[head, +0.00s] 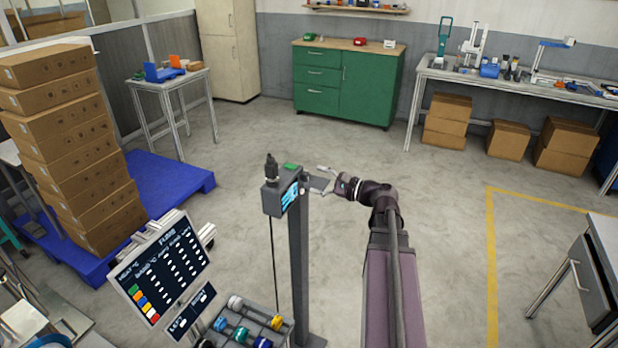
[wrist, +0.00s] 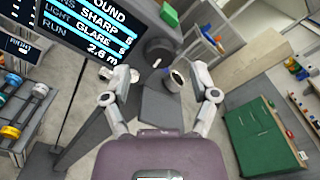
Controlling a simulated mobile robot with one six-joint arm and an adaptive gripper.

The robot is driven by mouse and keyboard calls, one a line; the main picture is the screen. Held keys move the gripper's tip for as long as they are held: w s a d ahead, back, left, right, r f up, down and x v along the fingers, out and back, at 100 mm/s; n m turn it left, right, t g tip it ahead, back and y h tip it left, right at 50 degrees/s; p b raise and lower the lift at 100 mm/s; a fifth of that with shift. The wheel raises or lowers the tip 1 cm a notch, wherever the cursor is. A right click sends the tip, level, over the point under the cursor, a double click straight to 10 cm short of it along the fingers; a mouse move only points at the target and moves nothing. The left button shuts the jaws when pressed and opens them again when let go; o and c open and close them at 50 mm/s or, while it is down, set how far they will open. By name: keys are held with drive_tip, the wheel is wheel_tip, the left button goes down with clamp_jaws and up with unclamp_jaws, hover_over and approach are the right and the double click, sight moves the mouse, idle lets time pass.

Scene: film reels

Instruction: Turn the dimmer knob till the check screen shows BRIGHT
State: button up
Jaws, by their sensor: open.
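The check screen (wrist: 92,28) is on a grey post-mounted device; it shows in the head view (head: 290,195). In the wrist view its lines read SHARP, then LIGHT GLARE, then RUN 2.6 m; the top line is cut off. In the head view my gripper (head: 323,181) is at the device's right side.
A grey plate (wrist: 163,107) sticks out below the knobs. A green block (head: 291,167) is on the device. A FILMS board (head: 165,262) and a rack of reels (head: 250,320) stand front left. A green cabinet (head: 345,85) is at the back.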

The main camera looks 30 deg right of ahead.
sight(308, 177)
drive_tip(key=shift+x, duration=1.6)
clamp_jaws()
